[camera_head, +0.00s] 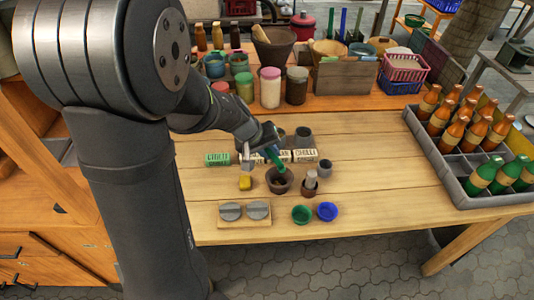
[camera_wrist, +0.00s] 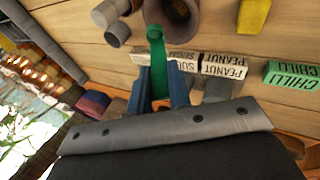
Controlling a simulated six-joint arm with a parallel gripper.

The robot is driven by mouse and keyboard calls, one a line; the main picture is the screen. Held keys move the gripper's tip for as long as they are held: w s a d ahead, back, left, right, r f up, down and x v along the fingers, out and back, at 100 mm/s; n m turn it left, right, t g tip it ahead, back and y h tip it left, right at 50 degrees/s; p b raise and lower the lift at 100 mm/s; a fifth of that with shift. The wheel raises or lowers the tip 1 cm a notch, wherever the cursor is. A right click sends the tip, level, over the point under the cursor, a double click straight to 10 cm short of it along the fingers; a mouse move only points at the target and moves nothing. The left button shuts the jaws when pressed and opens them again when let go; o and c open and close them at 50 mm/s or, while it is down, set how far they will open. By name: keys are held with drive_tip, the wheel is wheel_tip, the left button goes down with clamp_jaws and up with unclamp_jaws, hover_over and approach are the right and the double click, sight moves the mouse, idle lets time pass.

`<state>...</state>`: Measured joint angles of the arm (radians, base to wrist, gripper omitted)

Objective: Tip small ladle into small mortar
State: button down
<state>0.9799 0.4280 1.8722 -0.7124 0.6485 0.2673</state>
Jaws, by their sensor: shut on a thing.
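A small brown mortar (camera_head: 279,182) stands upright on the wooden table, and its open mouth shows at the top of the wrist view (camera_wrist: 172,14). My gripper (camera_head: 266,150) is shut on a green small ladle (camera_head: 276,160). In the wrist view the ladle (camera_wrist: 155,42) runs up from between the two fingers (camera_wrist: 160,84) towards the mortar's rim. The ladle's lower end is over or at the mortar's near-left rim; I cannot tell whether they touch. The ladle's contents cannot be seen.
Labelled blocks, one a green chilli block (camera_head: 217,159), stand behind the mortar. A yellow block (camera_head: 245,183) is left, a brown cup (camera_head: 309,191) and grey cup (camera_head: 325,168) right. Green (camera_head: 301,214) and blue (camera_head: 327,211) bowls stand in front. A bottle crate (camera_head: 467,186) is far right.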

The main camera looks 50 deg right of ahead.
drive_tip(key=shift+s+d+r+m+t+y, duration=0.1)
drive_tip(key=shift+s+d+r+t+y, duration=0.25)
drive_tip(key=shift+r+t+y, duration=0.25)
drive_tip(key=shift+s+d+r+m+t+y, duration=0.1)
drive_tip(key=shift+s+d+r+t+y, duration=0.35)
drive_tip(key=shift+t+y, duration=0.2)
drive_tip(key=shift+s+d+r+m+t+y, duration=0.1)
drive_tip(key=shift+s+d+r+t+y, duration=0.2)
drive_tip(key=shift+r+t+y, duration=0.35)
drive_tip(key=w+a+r, duration=0.5)
drive_tip(key=w+r, duration=0.2)
drive_tip(key=w, duration=0.4)
drive_tip(key=w+a+r, duration=0.6)
drive_tip(key=w+r, duration=0.1)
drive_tip(key=w, duration=0.4)
drive_tip(key=shift+w+n, duration=0.3)
drive_tip(key=shift+n, duration=0.1)
